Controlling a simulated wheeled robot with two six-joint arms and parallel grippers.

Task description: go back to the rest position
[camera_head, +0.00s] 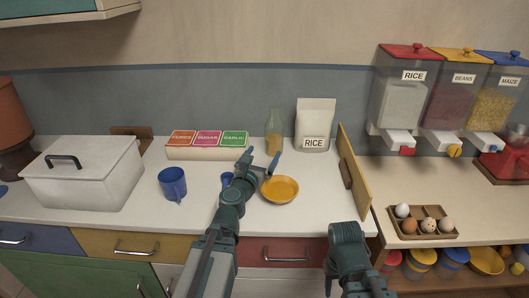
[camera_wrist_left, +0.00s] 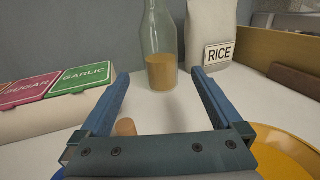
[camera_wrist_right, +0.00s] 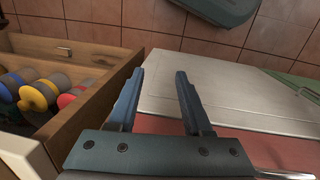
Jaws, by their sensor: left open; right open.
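My left gripper (camera_head: 259,164) is open above the counter, in front of the glass bottle (camera_head: 274,133). In the left wrist view its spread fingers (camera_wrist_left: 158,80) have nothing between the tips, and the bottle (camera_wrist_left: 161,55) with yellowish contents stands beyond them. A small brown cork-like piece (camera_wrist_left: 126,127) shows near the left finger, partly hidden. My right gripper shows in the right wrist view (camera_wrist_right: 160,75), open and empty, low by the cabinet fronts. In the head view my right arm is folded low at the front, and its fingertips cannot be made out.
A yellow plate (camera_head: 280,189) lies just right of my left gripper; a small blue cup (camera_head: 227,180) is left of it.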

